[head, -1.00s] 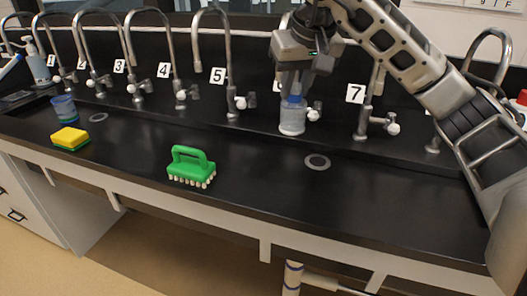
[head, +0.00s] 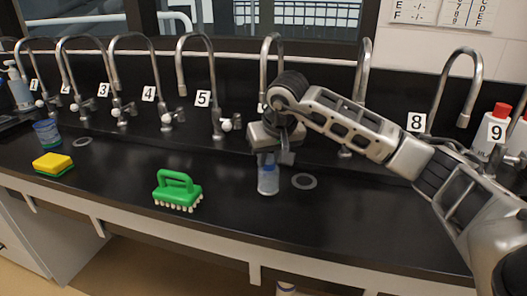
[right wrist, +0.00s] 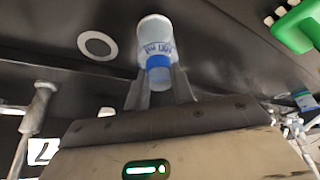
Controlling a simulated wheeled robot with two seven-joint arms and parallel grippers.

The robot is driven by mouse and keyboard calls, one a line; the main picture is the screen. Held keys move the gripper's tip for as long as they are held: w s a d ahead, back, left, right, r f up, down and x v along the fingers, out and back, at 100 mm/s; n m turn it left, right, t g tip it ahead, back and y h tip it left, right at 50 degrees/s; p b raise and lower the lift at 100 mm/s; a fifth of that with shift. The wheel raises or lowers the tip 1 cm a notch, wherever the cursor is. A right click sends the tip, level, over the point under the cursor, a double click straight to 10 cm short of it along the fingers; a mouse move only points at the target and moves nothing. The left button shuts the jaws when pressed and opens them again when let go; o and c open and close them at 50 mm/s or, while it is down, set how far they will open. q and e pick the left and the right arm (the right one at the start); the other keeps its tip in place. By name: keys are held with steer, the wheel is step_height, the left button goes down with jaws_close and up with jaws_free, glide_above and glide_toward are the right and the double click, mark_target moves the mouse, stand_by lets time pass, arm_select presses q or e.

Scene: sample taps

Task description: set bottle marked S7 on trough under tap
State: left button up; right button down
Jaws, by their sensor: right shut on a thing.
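A small clear bottle with a blue cap (head: 268,181) is upright in my right gripper (head: 268,158), left of a grey ring (head: 304,181) in the black bench top. My right gripper is shut on it near the cap. In the right wrist view the bottle (right wrist: 155,32) sits between the two fingers, with blue print that I cannot read. I cannot tell whether its base touches the bench. The tap behind my gripper (head: 270,55) has its number card mostly hidden. Tap 5 (head: 212,90) stands to its left. My left gripper is out of view.
A green brush (head: 178,190) and a yellow sponge (head: 53,162) lie to the left. A row of curved taps runs along the back. White bottles with red caps (head: 491,130) stand at the right.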

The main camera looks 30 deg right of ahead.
arm_select(q)
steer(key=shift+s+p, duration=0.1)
steer(key=shift+p, duration=0.4)
arm_select(e)
steer(key=w, duration=0.2)
steer(key=w+f, duration=0.1)
steer(key=shift+w+d+f, duration=0.1)
steer(key=shift+w+d, duration=0.3)
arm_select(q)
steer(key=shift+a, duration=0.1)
arm_select(e)
steer(key=shift+f, duration=0.2)
steer(key=c, duration=1.2)
jaws_free()
